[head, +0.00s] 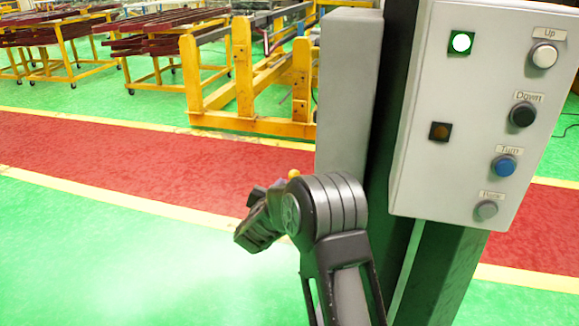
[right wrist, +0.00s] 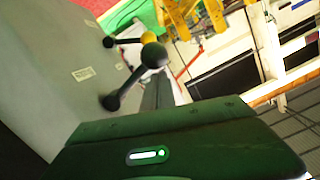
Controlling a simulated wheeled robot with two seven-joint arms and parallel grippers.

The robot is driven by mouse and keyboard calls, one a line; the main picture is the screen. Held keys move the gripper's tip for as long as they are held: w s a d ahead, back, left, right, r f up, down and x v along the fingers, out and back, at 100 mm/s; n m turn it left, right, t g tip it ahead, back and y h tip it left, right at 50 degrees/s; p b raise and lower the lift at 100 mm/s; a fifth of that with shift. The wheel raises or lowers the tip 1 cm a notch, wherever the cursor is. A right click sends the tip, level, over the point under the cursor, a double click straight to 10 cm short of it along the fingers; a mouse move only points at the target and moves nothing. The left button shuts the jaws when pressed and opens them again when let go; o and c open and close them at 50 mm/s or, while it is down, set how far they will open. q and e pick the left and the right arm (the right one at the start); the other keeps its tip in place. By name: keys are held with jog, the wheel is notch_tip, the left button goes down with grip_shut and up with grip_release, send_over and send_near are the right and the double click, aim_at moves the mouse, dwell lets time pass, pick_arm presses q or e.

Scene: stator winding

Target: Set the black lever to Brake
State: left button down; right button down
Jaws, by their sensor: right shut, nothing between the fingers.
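The black lever (right wrist: 130,82) shows in the right wrist view as a dark rod with a black ball knob (right wrist: 154,56), standing out from the side of a grey box (right wrist: 60,75). Its knob is tilted up and to the right of its base. My right gripper (head: 260,225) is left of the post in the head view, partly hidden by my own wrist. It is shut and empty. Its fingers (right wrist: 158,92) are close beside the black lever; I cannot tell whether they touch. I cannot read the position label. My left gripper is not in view.
A second lever with a yellow knob (right wrist: 148,38) is just beyond the black one. A control panel (head: 415,185) with several buttons is to the right in the head view. Yellow racks (head: 245,125) stand behind. The floor to the left is clear.

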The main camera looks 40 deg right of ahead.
jog(key=shift+f+n, duration=0.5)
jog(key=shift+f, duration=0.4)
jog(key=shift+s+f, duration=0.1)
jog(key=shift+f, duration=0.05)
